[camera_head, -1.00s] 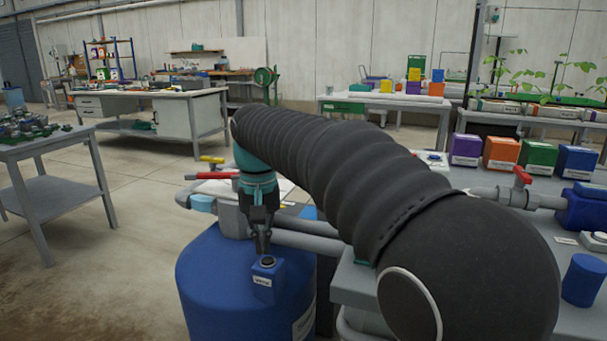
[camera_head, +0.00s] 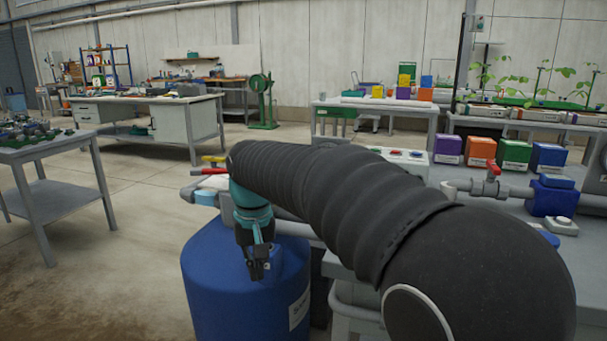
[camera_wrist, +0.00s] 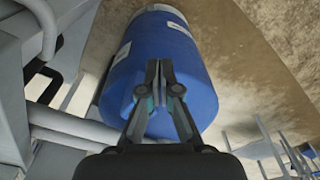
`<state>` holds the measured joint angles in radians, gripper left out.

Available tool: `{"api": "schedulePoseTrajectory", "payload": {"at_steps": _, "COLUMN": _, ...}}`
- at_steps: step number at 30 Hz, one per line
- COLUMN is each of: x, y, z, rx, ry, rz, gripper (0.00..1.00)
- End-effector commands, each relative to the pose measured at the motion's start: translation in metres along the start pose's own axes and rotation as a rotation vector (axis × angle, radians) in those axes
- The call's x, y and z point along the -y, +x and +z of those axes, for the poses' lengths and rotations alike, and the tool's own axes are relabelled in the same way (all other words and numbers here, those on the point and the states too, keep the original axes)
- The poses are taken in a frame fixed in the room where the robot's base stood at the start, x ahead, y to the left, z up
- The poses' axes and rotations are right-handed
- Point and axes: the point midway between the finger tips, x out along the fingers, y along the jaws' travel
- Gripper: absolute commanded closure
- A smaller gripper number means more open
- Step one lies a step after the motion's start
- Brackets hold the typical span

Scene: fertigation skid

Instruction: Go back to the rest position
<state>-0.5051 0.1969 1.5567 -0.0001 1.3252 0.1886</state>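My gripper (camera_head: 258,268) hangs at the end of my black-sleeved arm, in front of the blue drum (camera_head: 212,290) in the head view. In the wrist view my gripper (camera_wrist: 160,72) has its two fingertips together, with nothing visible held between them. The blue drum (camera_wrist: 182,52) lies beyond the fingers there. A small blue block (camera_head: 276,258) shows beside the gripper at the drum's top, partly hidden by it.
A grey skid bench (camera_head: 385,282) stands at right under my arm, with pipes and a red-handled valve (camera_head: 492,170). A grey table (camera_head: 50,151) is at left. Open floor lies between the table and drum.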

Motion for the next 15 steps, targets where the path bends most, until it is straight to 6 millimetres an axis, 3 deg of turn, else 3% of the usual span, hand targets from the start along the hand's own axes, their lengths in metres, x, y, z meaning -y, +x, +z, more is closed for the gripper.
{"api": "schedulePoseTrajectory", "payload": {"at_steps": 8, "x": -0.029, "y": 0.015, "z": 0.039, "rx": -0.047, "ry": -0.021, "rz": -0.003, "gripper": 1.0}}
{"api": "schedulePoseTrajectory", "payload": {"at_steps": 15, "x": -0.075, "y": 0.022, "z": 0.103, "rx": -0.133, "ry": 0.002, "rz": 0.001, "gripper": 1.0}}
